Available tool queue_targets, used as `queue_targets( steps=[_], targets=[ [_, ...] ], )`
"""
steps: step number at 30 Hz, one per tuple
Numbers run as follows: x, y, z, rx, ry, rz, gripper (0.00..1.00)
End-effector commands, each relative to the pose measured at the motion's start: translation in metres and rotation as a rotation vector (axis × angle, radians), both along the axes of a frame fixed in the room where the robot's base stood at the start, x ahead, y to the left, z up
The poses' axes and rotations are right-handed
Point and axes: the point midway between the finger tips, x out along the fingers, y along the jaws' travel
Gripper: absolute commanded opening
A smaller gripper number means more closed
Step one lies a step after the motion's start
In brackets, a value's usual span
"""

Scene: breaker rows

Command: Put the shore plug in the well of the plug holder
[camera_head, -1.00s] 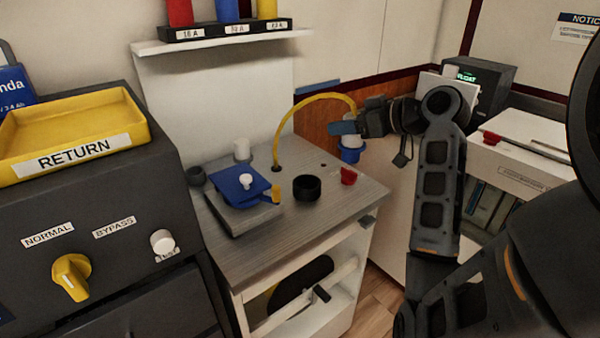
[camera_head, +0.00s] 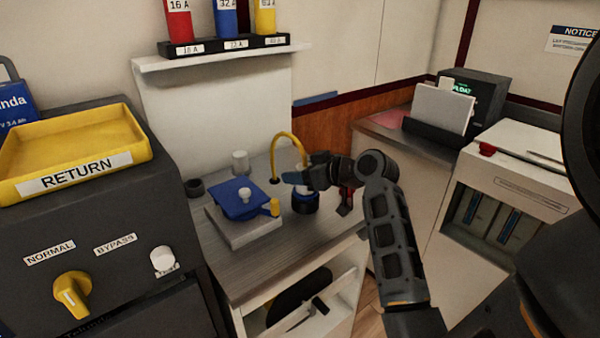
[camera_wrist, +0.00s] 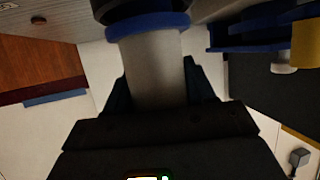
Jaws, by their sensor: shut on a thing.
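The shore plug (camera_wrist: 155,75) has a pale grey cylindrical body and a blue collar (camera_wrist: 148,26). My gripper (camera_head: 299,179) is shut on its body, and the fingers flank it in the wrist view (camera_wrist: 156,88). The plug holder (camera_head: 305,208) is a round black cup on the grey bench top. In the head view the plug's blue collar is right at the holder's top, and the plug looks about upright. How deep its lower end sits in the well is hidden. The yellow cable (camera_head: 284,136) arches from the bench to the plug.
A blue-lidded box with a yellow latch (camera_head: 243,199) stands close left of the holder. A red part (camera_head: 345,205) is just right, partly behind my arm. The bench front is clear.

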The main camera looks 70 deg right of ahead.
Motion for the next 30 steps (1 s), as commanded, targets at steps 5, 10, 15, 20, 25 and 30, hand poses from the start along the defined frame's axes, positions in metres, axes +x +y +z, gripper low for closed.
queue_targets(
  steps=[5,10,15,20,25,30],
  targets=[
    [0.0,-0.0004,-0.0016,-0.003,-0.003,0.0,0.06],
    [0.0001,-0.0002,-0.004,-0.003,-0.003,0.0,0.06],
    [-0.0001,-0.0001,-0.0055,-0.002,-0.002,0.0,0.64],
    [-0.0001,-0.0002,-0.0054,-0.002,-0.002,0.0,0.79],
    [-0.0001,-0.0002,-0.0054,-0.002,-0.002,0.0,0.8],
    [-0.0004,-0.0005,0.0003,-0.002,-0.001,-0.001,0.8]
  ],
)
